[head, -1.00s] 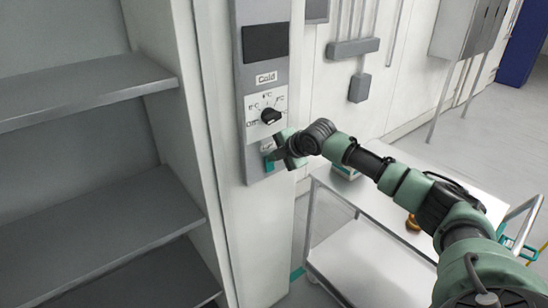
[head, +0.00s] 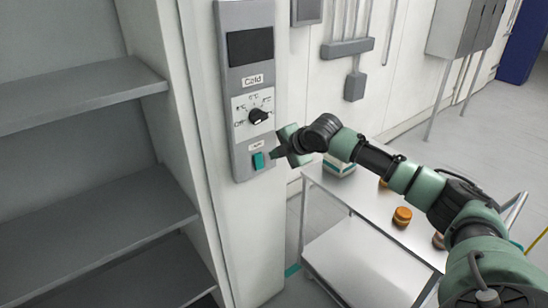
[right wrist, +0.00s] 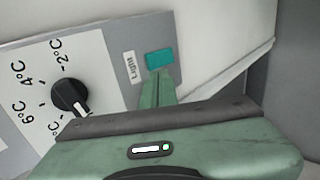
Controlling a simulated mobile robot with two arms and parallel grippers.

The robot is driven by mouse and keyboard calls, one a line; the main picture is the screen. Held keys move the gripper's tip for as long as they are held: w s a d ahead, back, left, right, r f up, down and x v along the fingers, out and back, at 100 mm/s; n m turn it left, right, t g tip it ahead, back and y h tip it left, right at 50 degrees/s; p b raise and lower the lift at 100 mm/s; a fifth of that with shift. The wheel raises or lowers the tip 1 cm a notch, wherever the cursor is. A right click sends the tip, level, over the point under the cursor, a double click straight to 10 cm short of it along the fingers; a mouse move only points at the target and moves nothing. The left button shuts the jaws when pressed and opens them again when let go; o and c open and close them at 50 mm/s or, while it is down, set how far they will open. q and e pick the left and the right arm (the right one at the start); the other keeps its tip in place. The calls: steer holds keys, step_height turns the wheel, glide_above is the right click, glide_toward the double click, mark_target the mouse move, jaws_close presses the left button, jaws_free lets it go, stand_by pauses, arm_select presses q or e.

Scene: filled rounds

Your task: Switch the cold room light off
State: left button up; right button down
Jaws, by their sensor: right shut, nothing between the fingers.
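A grey control panel (head: 248,90) is mounted on the white wall post, with a "Cold" label and a dark display. Its green light switch (head: 258,161) sits near the bottom, under a small label. The right wrist view shows the switch (right wrist: 159,57) beside the word "Light". I cannot tell whether it is on or off. My right gripper (head: 274,154) is shut and empty, just right of the switch. In the right wrist view its fingertips (right wrist: 158,76) are just below the switch; a gap cannot be judged there. My left gripper is not in view.
A black temperature dial (head: 259,116) sits above the switch; it also shows in the right wrist view (right wrist: 70,96). Empty grey shelves (head: 90,222) are on the left.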

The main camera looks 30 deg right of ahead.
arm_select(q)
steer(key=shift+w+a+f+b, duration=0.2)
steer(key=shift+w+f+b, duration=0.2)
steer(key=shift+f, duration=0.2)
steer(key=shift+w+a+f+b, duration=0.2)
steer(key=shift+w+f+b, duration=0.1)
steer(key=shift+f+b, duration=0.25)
arm_select(e)
steer(key=r, duration=0.1)
steer(key=s+r, duration=0.1)
steer(key=r, duration=0.1)
steer(key=s+r, duration=0.1)
steer(key=r, duration=0.1)
steer(key=shift+s+a+r, duration=0.2)
steer(key=shift+s+a, duration=0.05)
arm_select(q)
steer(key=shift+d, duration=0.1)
arm_select(e)
steer(key=shift+s, duration=0.1)
